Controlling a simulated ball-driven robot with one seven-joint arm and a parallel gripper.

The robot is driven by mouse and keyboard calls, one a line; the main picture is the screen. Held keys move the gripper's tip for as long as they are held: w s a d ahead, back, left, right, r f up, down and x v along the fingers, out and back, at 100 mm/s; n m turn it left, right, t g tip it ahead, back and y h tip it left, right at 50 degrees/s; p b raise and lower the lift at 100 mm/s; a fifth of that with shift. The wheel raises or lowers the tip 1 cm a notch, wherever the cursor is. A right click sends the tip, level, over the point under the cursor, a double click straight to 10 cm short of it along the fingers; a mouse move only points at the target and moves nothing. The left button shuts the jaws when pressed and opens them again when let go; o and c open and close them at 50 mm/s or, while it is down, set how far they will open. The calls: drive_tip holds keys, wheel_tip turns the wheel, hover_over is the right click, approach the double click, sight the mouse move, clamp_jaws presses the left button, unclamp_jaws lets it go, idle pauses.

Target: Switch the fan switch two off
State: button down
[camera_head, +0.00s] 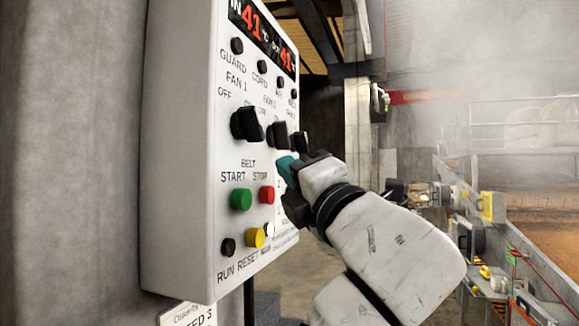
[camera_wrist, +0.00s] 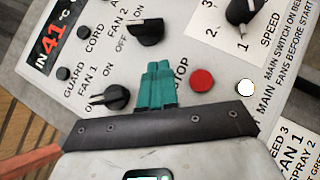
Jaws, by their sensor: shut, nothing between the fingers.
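The fan 2 switch (camera_head: 277,134) is a black rotary knob on the white control panel (camera_head: 180,150), right of the fan 1 knob (camera_head: 246,123). In the wrist view, the fan 2 knob (camera_wrist: 147,32) lies just beyond my teal fingertips, and the fan 1 knob (camera_wrist: 112,97) is to their left. OFF and ON labels sit by the knobs; I cannot tell which one the fan 2 knob points at. My gripper (camera_head: 284,168) is shut and empty, its teal fingers (camera_wrist: 158,66) together, below the fan 2 knob near the panel face. Touching the panel cannot be told.
A speed knob (camera_wrist: 240,12) is right of fan 2. Below are the green start button (camera_head: 241,199), the red stop button (camera_head: 267,194), a yellow reset button (camera_head: 255,237) and a black run button (camera_head: 228,247). Red displays (camera_head: 262,30) top the panel. Steam hangs at the right.

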drive_tip(key=b+v, duration=0.1)
drive_tip(key=v, duration=0.7)
drive_tip(key=shift+s, duration=0.3)
drive_tip(key=shift+d+r, duration=0.1)
drive_tip(key=shift+r, duration=0.1)
